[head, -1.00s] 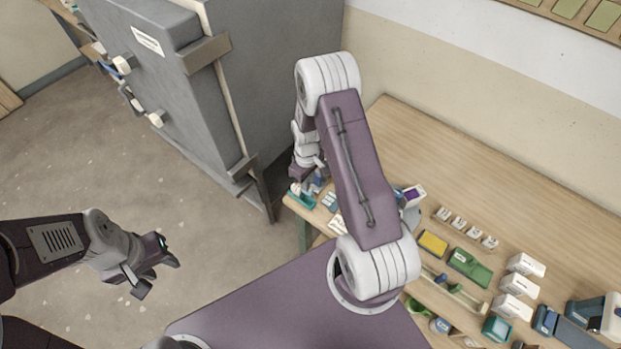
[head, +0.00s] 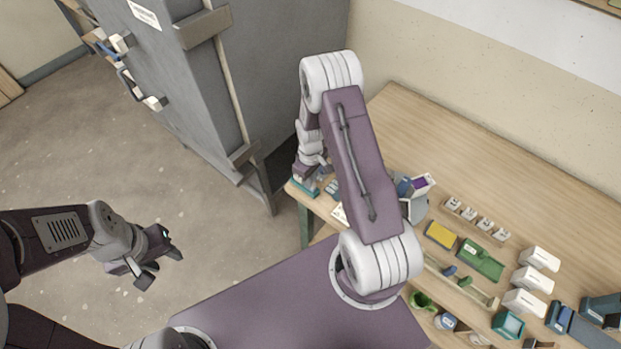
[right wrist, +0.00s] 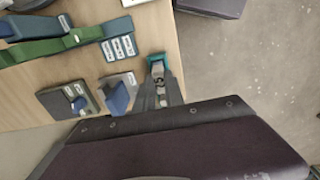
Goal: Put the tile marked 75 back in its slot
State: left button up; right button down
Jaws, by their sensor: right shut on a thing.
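My right gripper (right wrist: 158,88) points at the table's end in the right wrist view and is shut on a small pale thing (right wrist: 158,70), mostly hidden between the fingers. I cannot read a mark on it, so I cannot tell if it is the tile marked 75. A teal piece (right wrist: 155,59) is at the fingertips, by the table edge; I cannot tell if they touch. In the head view my right gripper (head: 305,177) is over the table's far left corner, partly hidden by my own arm. My left gripper (head: 147,262) is open and empty over the floor.
Three white labelled pieces (right wrist: 118,48) lie beside the teal piece. A grey block with a blue part (right wrist: 118,97) is close by. A grey cabinet (head: 240,90) stands left of the table (head: 460,150). A rack with several small white blocks (head: 476,220) is farther right.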

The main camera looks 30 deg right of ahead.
jog(key=shift+f, duration=0.25)
dwell(0.7)
jog(key=c, duration=1.3)
grip_release()
jog(key=shift+c, duration=0.2)
notch_tip(320, 180, up, 7)
jog(key=p, duration=0.5)
jog(key=shift+r+p, duration=0.1)
jog(key=shift+p, duration=0.2)
jog(key=shift+s, duration=0.1)
